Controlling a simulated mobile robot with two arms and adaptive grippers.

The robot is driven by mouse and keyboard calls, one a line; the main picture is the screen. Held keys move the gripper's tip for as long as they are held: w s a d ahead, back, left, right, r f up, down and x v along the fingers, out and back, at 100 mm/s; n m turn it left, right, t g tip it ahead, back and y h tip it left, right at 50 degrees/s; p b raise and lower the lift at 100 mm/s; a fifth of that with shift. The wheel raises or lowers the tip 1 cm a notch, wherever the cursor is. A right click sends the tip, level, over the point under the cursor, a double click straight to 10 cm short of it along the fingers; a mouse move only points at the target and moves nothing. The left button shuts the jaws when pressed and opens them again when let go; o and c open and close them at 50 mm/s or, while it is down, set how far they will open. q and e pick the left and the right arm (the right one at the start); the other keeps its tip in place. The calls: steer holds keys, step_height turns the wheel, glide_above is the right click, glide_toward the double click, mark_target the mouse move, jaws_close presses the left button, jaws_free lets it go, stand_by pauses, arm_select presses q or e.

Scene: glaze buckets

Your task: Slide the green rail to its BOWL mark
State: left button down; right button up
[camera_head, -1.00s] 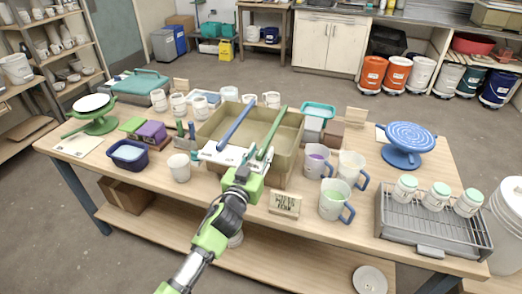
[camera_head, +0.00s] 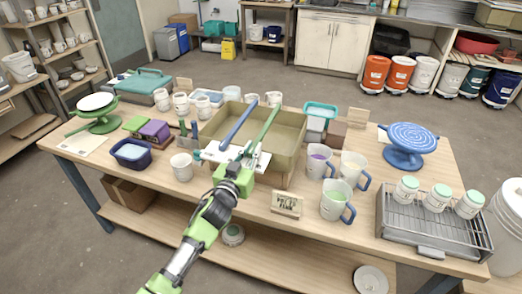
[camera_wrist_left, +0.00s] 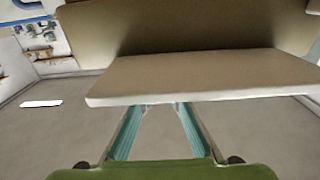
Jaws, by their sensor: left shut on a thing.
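The green rail (camera_head: 266,129) lies across the top of the tan open basin (camera_head: 290,126), slanting from the far rim to the front. A blue rail (camera_head: 238,124) lies across it to the left, a short gap away. A white marked strip (camera_head: 210,155) runs along the basin's front rim; its lettering is too small to read. My left gripper (camera_head: 247,157) is at the front rim, shut on the near end of the green rail. In the left wrist view its teal fingers (camera_wrist_left: 158,112) reach to a tan edge (camera_wrist_left: 200,76); the grip itself is hidden. My right gripper is not in view.
Mugs and pitchers (camera_head: 335,199) stand right of the basin, with a small sign (camera_head: 286,205) in front. A white cup (camera_head: 182,167) and a navy tub (camera_head: 131,154) stand to the left. A blue turntable (camera_head: 408,140) and a wire-racked tray (camera_head: 432,222) are farther right.

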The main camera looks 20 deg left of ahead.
arm_select(q)
steer(key=shift+a, duration=0.1)
steer(key=c, duration=2)
jaws_free()
steer(key=s, duration=1.2)
steer(key=shift+a, duration=0.2)
